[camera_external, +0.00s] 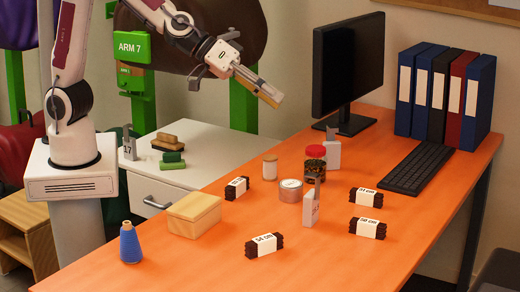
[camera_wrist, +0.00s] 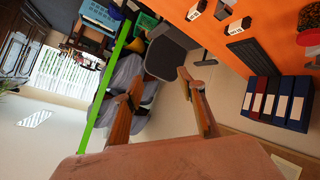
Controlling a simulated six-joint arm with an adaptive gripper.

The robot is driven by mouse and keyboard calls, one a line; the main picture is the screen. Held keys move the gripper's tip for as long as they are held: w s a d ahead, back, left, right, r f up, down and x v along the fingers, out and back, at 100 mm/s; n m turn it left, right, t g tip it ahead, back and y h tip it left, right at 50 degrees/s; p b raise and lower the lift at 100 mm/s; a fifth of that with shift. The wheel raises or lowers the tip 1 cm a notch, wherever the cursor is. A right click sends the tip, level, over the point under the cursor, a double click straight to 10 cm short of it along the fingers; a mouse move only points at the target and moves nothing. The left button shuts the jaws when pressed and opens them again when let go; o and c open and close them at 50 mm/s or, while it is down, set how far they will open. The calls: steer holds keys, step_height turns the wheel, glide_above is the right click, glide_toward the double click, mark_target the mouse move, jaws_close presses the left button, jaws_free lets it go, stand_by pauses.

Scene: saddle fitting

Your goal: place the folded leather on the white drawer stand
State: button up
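Several dark brown folded bundles with white paper bands, which look like the folded leather, lie apart on the orange table: one at the front (camera_external: 264,245), one at the right (camera_external: 367,228), one behind it (camera_external: 366,198) and one at the left (camera_external: 237,188). The front band seems to read 54 cm; the others are hard to read. The white drawer stand (camera_external: 150,190) is left of the table, beside my base. My gripper (camera_external: 272,95) is raised high above the table's back edge, away from the bundles. In the wrist view its fingers (camera_wrist: 160,74) are apart with nothing between them.
The stand's top holds a numbered card (camera_external: 129,146), brown brushes (camera_external: 167,141) and green blocks (camera_external: 172,160). The table holds a wooden box (camera_external: 194,215), blue cone (camera_external: 130,244), tin (camera_external: 290,191), jars, monitor (camera_external: 348,65), keyboard (camera_external: 419,168) and binders (camera_external: 445,95). The stand's front top is bare.

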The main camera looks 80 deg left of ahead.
steer(key=w+d+f+n+t+y, duration=0.1)
steer(key=w+d+f, duration=0.2)
steer(key=d+f, duration=0.35)
steer(key=n+t+y, duration=0.2)
steer(key=y, duration=0.7)
glide_toward(256, 241)
steer(key=w, duration=0.3)
steer(key=shift+w+a+f, duration=0.25)
steer(key=shift+w+a, duration=0.05)
steer(key=shift+s+a+f+y, duration=0.15)
steer(key=shift+s+f+y, duration=0.1)
steer(key=shift+s+y, duration=0.1)
steer(key=shift+x, duration=1.3)
steer(key=shift+w+f, duration=0.1)
steer(key=shift+w, duration=0.05)
